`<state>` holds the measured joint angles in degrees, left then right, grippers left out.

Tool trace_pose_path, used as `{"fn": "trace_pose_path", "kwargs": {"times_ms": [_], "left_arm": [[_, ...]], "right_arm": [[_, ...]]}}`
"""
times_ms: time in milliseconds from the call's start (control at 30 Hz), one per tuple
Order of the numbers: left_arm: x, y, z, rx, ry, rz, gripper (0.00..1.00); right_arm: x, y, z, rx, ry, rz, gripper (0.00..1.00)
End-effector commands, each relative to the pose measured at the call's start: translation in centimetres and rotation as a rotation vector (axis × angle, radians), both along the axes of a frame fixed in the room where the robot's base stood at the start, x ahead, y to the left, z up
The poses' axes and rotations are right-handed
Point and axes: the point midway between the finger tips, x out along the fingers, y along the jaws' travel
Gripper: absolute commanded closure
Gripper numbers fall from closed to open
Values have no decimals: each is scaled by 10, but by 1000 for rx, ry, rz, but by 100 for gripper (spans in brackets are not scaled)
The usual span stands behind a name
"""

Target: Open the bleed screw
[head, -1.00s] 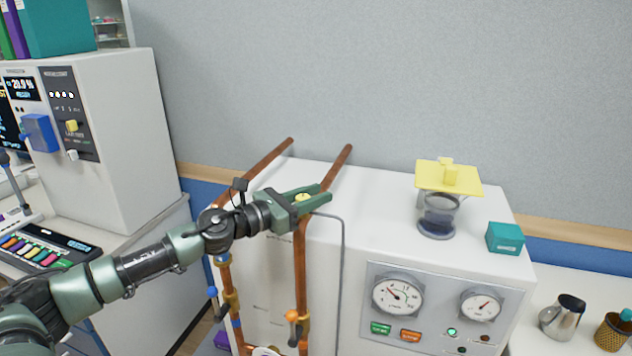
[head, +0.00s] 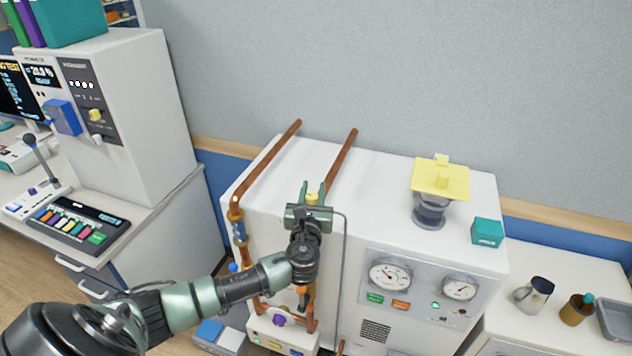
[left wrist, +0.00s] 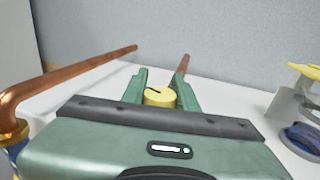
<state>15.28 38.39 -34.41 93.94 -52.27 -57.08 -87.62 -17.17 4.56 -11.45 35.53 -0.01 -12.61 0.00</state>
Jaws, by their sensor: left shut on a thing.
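The bleed screw appears to be the small yellow knurled cap (head: 312,198) at the front top edge of the white cabinet, by the right copper pipe. In the left wrist view the yellow cap (left wrist: 160,97) has a dark mark on its top and sits between the two green fingers. My left gripper (head: 313,191) is shut on the yellow cap, its fingers pointing away toward the wall. The gripper body hides whatever is under the cap. My right gripper is in neither view.
Two copper pipes (head: 268,160) run back across the white cabinet top (head: 378,180). A glass vessel with a yellow lid (head: 441,180) and a teal box (head: 487,232) stand to the right. Gauges (head: 390,274) are on the front. A control desk (head: 80,225) is at left.

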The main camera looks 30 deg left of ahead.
Motion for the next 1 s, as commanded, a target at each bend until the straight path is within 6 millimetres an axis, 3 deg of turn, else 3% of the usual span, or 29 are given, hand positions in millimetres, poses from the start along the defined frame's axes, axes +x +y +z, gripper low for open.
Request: {"fn": "trace_pose_path", "kwargs": {"times_ms": [400,1000], "left_arm": [[-3,6,1,0,-3,250,100],[-5,9,2,4,-4,308,100]], "right_arm": [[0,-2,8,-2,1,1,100],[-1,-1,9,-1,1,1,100]]}}
